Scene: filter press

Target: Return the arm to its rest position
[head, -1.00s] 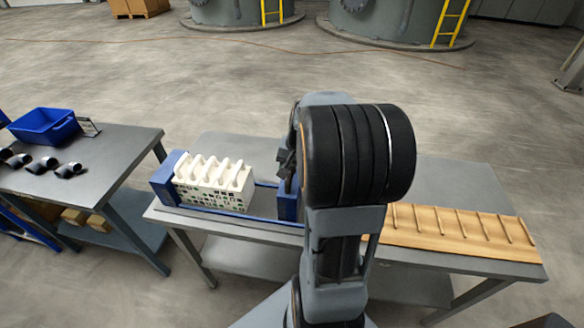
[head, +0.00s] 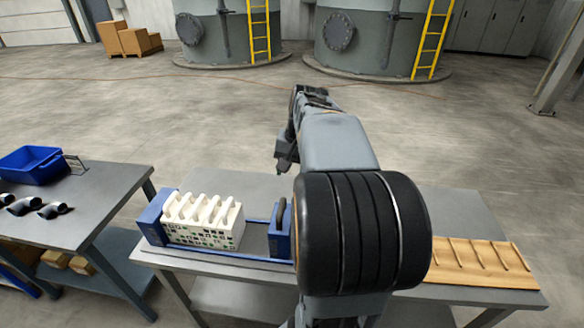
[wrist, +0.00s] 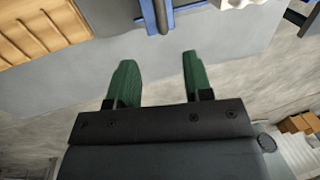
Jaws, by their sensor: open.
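My gripper shows in the wrist view (wrist: 155,80) with its two green fingers apart and nothing between them. In the head view the end of my arm (head: 286,155) is raised above the far side of the table, partly hidden by my own arm. The filter press (head: 155,222) stands on the table, with white plates (head: 205,218) packed at its left end. Its blue movable head (head: 279,238) stands apart to their right along the blue rails. In the wrist view, part of the blue head (wrist: 160,20) lies beyond the fingertips, apart from them.
A wooden slotted rack (head: 475,262) lies on the table's right end. A second table at left holds a blue bin (head: 32,165) and several dark pipe-like pieces (head: 55,210). Large tanks (head: 355,40) with yellow ladders stand behind. The floor between is clear.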

